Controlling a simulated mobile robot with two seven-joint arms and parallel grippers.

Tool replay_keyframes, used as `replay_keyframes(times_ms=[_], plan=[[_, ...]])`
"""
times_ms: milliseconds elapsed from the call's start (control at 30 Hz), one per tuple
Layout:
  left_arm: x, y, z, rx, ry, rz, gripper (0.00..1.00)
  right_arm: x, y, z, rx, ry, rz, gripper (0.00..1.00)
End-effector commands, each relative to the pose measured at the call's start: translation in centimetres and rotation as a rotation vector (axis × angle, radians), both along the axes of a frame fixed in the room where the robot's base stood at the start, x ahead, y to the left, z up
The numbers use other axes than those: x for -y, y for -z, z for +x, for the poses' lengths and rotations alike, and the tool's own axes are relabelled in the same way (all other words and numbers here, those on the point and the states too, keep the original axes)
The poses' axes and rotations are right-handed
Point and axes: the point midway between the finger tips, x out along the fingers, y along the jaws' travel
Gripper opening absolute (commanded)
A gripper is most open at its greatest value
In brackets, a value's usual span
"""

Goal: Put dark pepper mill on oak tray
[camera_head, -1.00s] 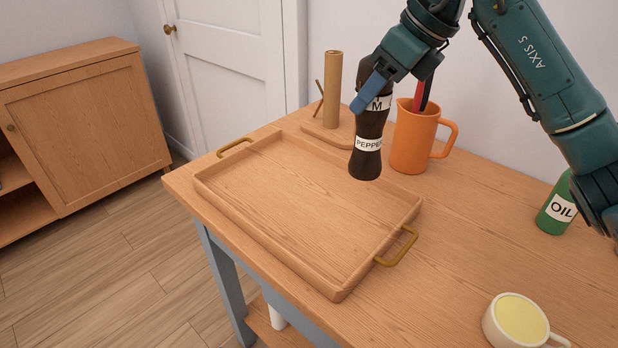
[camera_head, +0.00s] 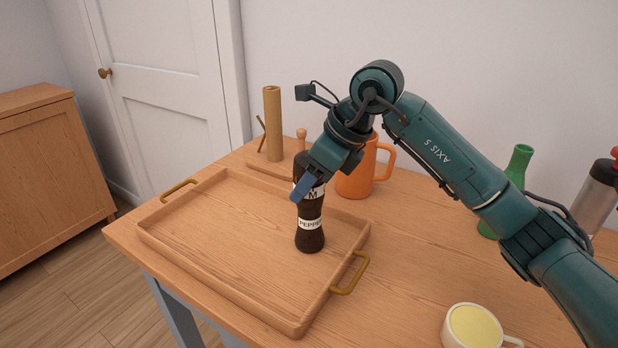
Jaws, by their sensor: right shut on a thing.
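The dark pepper mill (camera_head: 310,238) is upright, with white labels reading M and PEPPER. My right gripper (camera_head: 305,188) is shut on its upper part, coming from the upper right. The mill shows over the right part of the oak tray (camera_head: 215,232), inside its rim. Its base looks at or very close to the tray floor; I cannot tell if it touches. The tray is a shallow rectangular wooden one with brass handles, and nothing else shows in it. My left gripper is not in view.
An orange jug (camera_head: 358,178) stands just behind the tray, partly hidden by my right arm. A wooden roll holder (camera_head: 273,125) stands at the back. A green bottle (camera_head: 519,165), a steel flask (camera_head: 597,195) and a cup with yellow contents (camera_head: 473,328) are to the right.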

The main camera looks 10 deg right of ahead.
Motion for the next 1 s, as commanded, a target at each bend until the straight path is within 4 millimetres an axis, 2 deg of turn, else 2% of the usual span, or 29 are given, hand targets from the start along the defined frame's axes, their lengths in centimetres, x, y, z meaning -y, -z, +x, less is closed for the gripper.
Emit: replay_keyframes(times_ms=[133, 167, 400, 633, 767, 1000], plan=[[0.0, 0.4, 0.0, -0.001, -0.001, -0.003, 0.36, 0.0, 0.4, 0.0, 0.001, 0.0, 0.0, 0.03], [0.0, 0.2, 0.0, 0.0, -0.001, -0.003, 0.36, 0.0, 0.3, 0.0, 0.0, 0.001, 0.0, 0.5], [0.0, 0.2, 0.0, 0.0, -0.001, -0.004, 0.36, 0.0, 0.2, 0.0, -0.001, 0.001, -0.001, 0.69], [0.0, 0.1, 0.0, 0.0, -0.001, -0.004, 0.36, 0.0, 0.2, 0.0, -0.001, 0.001, -0.001, 0.69], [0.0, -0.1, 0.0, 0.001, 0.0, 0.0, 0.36, 0.3, -0.6, -0.1, 0.001, 0.002, -0.001, 0.69], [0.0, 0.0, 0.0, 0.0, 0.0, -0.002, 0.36, 2.3, -4.7, -1.4, 0.004, 0.003, -0.001, 0.69]])
